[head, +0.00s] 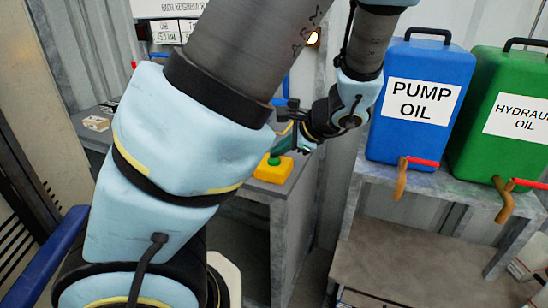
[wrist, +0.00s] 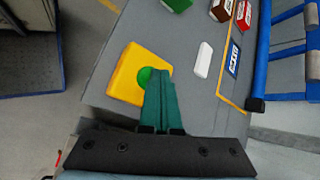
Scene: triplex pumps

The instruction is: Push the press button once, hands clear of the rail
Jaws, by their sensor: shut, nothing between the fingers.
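The press button is a round green button (wrist: 145,77) on a yellow box (wrist: 124,75), near the edge of a grey bench top in the wrist view. In the head view the yellow box (head: 271,173) sits at the bench's near corner with the green button (head: 273,160) on top. My gripper (wrist: 159,72) has its teal fingers shut and empty. The fingertips overlap the button's right side in the wrist view; in the head view my gripper (head: 282,147) is just above and right of the button. I cannot tell whether they touch.
A blue rail-like frame (wrist: 262,60) stands at the wrist view's right. A white bar (wrist: 203,60) and several coloured blocks lie on the bench. A blue pump oil can (head: 415,130) and a green hydraulic oil can (head: 490,140) stand on a shelf at the right.

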